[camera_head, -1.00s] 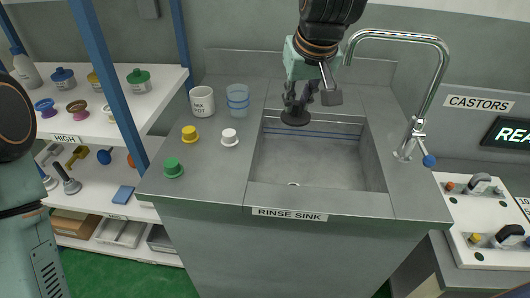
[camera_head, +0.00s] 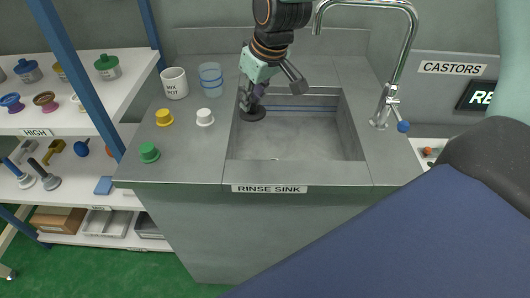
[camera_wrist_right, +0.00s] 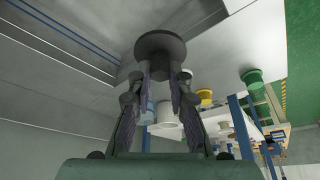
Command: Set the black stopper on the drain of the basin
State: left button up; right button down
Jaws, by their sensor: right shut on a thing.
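My right gripper (camera_head: 251,98) is shut on the black stopper (camera_head: 252,114), whose dark round disc faces down. The stopper appears over the back left part of the basin (camera_head: 318,145), just inside its left rim, and its exact height is hard to judge. In the right wrist view the stopper (camera_wrist_right: 160,44) sits at the tips of both fingers. The drain (camera_head: 275,159) shows only as a small pale spot by the basin's front edge, mostly hidden. My left gripper is not in view.
A tall tap (camera_head: 388,105) stands at the right. Shelves (camera_head: 60,120) fill the left.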

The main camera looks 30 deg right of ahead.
jog(key=d+f+n+b, duration=0.1)
jog(key=f, duration=0.3)
jog(key=s+d+f+b, duration=0.1)
jog(key=d+f, duration=0.1)
jog(key=f, duration=0.3)
jog(key=s+d+f+n+y, duration=0.1)
jog(key=d+f, duration=0.1)
jog(key=f, duration=0.3)
jog(key=shift+n+b, duration=0.3)
jog(key=shift+b, duration=0.1)
jog(key=shift+w+a+f+b, duration=0.1)
jog(key=shift+w+f+b, duration=0.05)
jog(key=shift+f+b, duration=0.25)
jog(key=shift+f, duration=0.4)
notch_tip(320, 180, down, 3)
jog(key=b, duration=0.2)
jog(key=shift+b, duration=0.35)
